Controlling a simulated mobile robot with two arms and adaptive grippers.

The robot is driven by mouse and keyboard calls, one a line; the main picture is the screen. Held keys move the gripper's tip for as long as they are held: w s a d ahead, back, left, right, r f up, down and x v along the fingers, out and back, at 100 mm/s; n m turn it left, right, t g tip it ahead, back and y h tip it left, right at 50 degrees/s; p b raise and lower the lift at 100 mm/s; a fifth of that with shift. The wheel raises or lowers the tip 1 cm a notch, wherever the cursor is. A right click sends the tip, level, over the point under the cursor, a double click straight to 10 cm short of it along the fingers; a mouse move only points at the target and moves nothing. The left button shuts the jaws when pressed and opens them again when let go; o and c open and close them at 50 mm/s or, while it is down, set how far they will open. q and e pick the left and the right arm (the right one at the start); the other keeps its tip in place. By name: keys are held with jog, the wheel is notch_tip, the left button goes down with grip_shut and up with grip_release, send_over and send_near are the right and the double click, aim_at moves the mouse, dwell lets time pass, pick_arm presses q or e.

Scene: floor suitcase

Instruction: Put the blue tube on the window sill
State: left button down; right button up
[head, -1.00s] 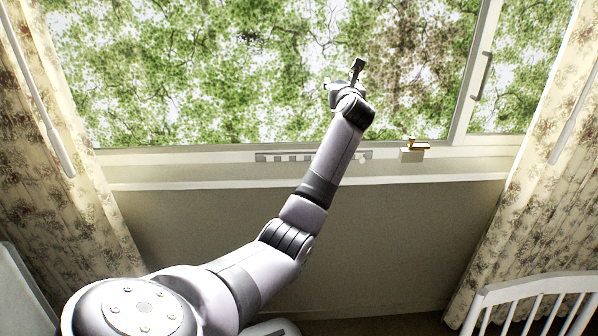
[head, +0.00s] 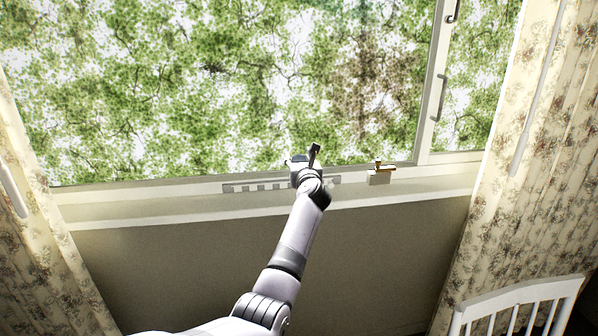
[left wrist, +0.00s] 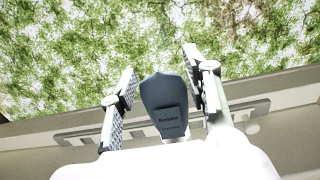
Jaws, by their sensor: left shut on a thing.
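My left gripper (head: 306,157) is in front of the window, at the far end of my outstretched arm. In the left wrist view the dark blue tube (left wrist: 164,108) stands between its two fingers, and the gripper is shut on it. In the head view the gripper mostly hides the tube. The pale window sill (head: 130,209) runs across below the window. The gripper appears over the sill's middle; its height above the sill is hard to tell. My right gripper is not in view.
A slotted grey strip (head: 250,187) lies along the window's lower frame behind my wrist. A white block with a brass-coloured handle (head: 380,177) is to its right. Floral curtains (head: 520,200) hang at both sides. A white slatted rail (head: 520,300) is lower right. The sill's left part is bare.

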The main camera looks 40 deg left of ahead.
pick_arm(q)
jog(key=shift+f+b, duration=0.4)
jog(key=shift+f, duration=1.35)
jog(key=shift+f, duration=0.1)
jog(key=c, duration=0.9)
grip_release()
jog(key=shift+o, duration=0.2)
jog(key=shift+s+d, duration=0.3)
jog(key=shift+d, duration=0.2)
jog(key=p+v, duration=0.2)
jog(key=v, duration=0.9)
